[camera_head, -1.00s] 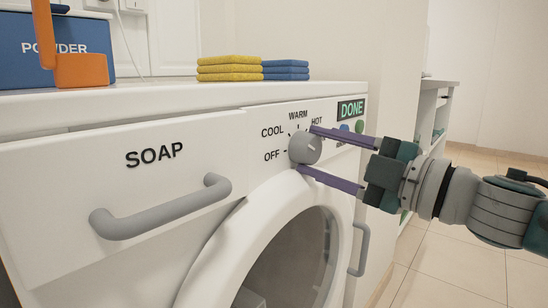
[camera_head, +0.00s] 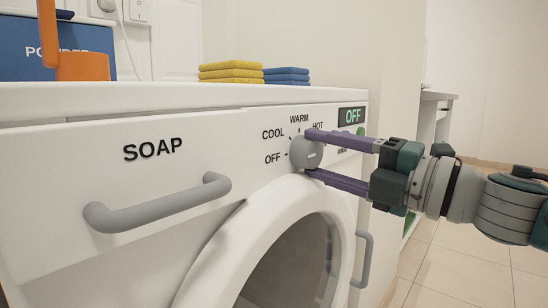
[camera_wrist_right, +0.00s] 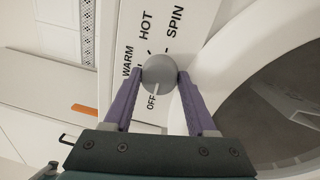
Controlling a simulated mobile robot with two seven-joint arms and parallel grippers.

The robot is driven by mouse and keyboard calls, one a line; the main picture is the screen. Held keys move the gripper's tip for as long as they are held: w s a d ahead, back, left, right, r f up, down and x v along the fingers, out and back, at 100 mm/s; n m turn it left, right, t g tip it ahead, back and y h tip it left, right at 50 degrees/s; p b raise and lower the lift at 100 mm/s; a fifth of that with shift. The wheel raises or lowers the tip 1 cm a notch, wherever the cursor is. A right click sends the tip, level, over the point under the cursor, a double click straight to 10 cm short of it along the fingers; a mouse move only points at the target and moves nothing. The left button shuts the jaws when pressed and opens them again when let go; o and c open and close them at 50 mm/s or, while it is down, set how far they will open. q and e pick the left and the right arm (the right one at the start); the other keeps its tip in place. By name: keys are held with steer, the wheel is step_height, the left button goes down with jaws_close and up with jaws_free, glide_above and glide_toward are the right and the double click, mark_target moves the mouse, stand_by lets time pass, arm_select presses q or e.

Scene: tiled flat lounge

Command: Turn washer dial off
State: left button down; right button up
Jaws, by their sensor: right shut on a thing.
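The grey round dial (camera_head: 303,153) is on the front panel of the white washer (camera_head: 120,100), ringed by OFF, COOL, WARM and HOT labels. My right gripper (camera_head: 311,153) has its purple fingers shut on the dial, one above and one below. In the right wrist view the dial (camera_wrist_right: 160,70) sits between the two fingertips, and its pale pointer line aims toward the OFF label (camera_wrist_right: 151,102). The small display (camera_head: 352,116) reads OFF in green. The fingers partly cover the labels right of the dial. My left gripper is not in view.
The soap drawer with its grey handle (camera_head: 158,202) is left of the dial. The round door (camera_head: 285,260) is below. Folded yellow cloths (camera_head: 231,71), blue cloths (camera_head: 287,76) and a blue powder box (camera_head: 70,50) stand on top. Open floor lies right.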

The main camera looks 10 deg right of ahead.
stand_by(0.3)
steer(key=o, duration=1)
steer(key=shift+c, duration=0.2)
steer(key=o, duration=0.4)
steer(key=shift+f, duration=0.1)
